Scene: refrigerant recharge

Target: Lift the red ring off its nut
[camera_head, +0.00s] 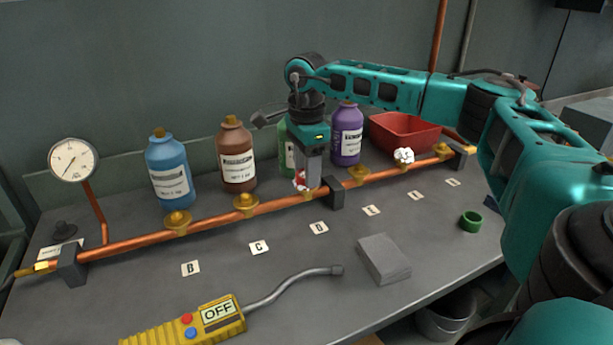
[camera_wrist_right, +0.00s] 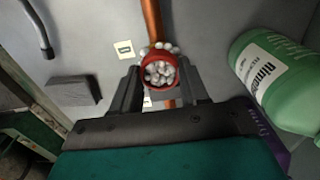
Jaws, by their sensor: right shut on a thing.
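The red ring (camera_wrist_right: 158,54) is between the two fingers of my right gripper (camera_head: 304,184), which is shut on it. In the head view the ring (camera_head: 299,177) shows as a small red patch with white at the fingertips, over the copper pipe. In the wrist view white beads fill the ring, and more white beads show just beyond its rim. The nut itself is hidden by the beads and gripper; I cannot tell whether the ring is still around it or clear above. My left gripper is not in view.
The copper pipe (camera_head: 218,214) carries brass nuts (camera_head: 246,203) and a white-beaded one (camera_head: 404,156). Blue (camera_head: 169,172), brown (camera_head: 236,157), green and purple (camera_head: 347,135) bottles stand close behind. A red bin (camera_head: 402,138), grey block (camera_head: 384,258), green ring (camera_head: 471,221) and yellow detector (camera_head: 190,325) surround it.

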